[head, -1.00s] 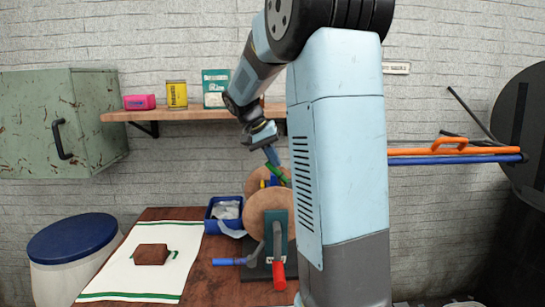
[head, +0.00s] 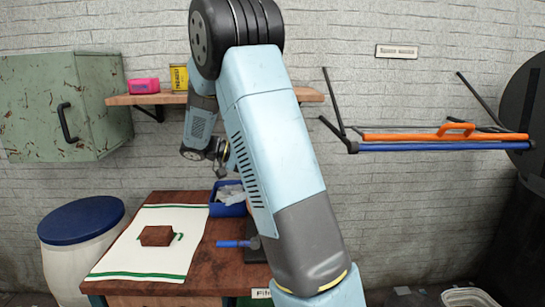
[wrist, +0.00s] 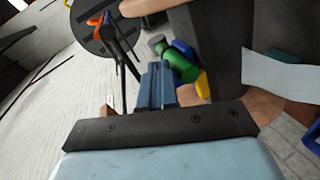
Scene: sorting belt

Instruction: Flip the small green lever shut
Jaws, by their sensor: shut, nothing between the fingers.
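In the wrist view a short green lever (wrist: 179,66) stands in a row of coloured knobs, just to the right of my fingertips. Grey, blue and yellow parts sit around it. The closed blue fingers (wrist: 158,72) of my gripper are shut and empty; they look close to the green lever, but I cannot tell whether they touch it. In the head view my gripper (head: 222,166) is partly visible beside my arm. My arm hides the green lever and most of the machine there; a blue handle (head: 234,243) shows at its foot.
A blue bin (head: 227,208) with pale cloth stands on the wooden table (head: 212,268). A brown block (head: 156,236) lies on a white mat (head: 122,262) to the left. A wall shelf (head: 125,100) is behind. The orange and blue bars (head: 440,146) jut out at right.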

